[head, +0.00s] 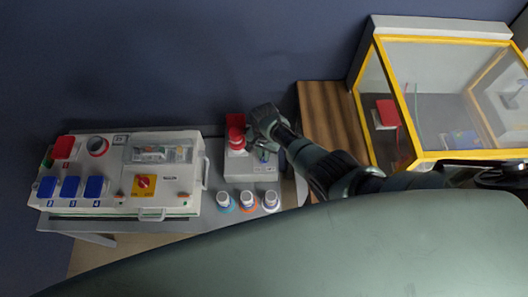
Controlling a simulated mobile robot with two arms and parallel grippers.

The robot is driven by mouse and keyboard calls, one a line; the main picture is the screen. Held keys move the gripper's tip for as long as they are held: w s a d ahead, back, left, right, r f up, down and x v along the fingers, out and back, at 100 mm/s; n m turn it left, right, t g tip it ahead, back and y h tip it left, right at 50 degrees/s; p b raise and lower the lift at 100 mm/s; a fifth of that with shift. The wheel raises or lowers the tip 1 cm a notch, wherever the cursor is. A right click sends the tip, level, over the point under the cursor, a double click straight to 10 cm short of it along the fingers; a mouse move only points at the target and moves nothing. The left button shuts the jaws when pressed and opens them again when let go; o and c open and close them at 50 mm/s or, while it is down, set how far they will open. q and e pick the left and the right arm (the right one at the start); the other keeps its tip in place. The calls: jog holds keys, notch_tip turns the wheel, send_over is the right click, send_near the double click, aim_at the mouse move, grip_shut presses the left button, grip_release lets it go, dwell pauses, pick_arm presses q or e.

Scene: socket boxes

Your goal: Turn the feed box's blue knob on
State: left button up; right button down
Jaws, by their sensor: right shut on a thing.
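The feed box appears to be the small light-grey box (252,172) on the grey table, with a red socket (237,137) at its upper left. A small blue knob (264,156) shows on its top, partly covered by my right gripper. My right gripper (261,147) reaches in from the right over the box and is shut, apparently on the blue knob; its fingertips are small and hard to make out. The knob's exact angle cannot be told. My left gripper is not in view.
Left stands a larger panel box (122,190) with blue socket lids and a red-yellow switch (146,183). White-capped bottles (246,202) line the table's front edge. A yellow-framed clear case (437,157) stands right, beside a wooden surface (325,115). A dark blue wall is behind.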

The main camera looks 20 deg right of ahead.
jog(key=shift+w+m+p, duration=0.1)
jog(key=shift+m+p, duration=0.2)
jog(key=shift+m, duration=1.6)
jog(key=c, duration=1.5)
grip_release()
jog(key=shift+r, duration=0.1)
jog(key=shift+r, duration=0.35)
notch_tip(320, 180, up, 7)
jog(key=shift+p, duration=1.25)
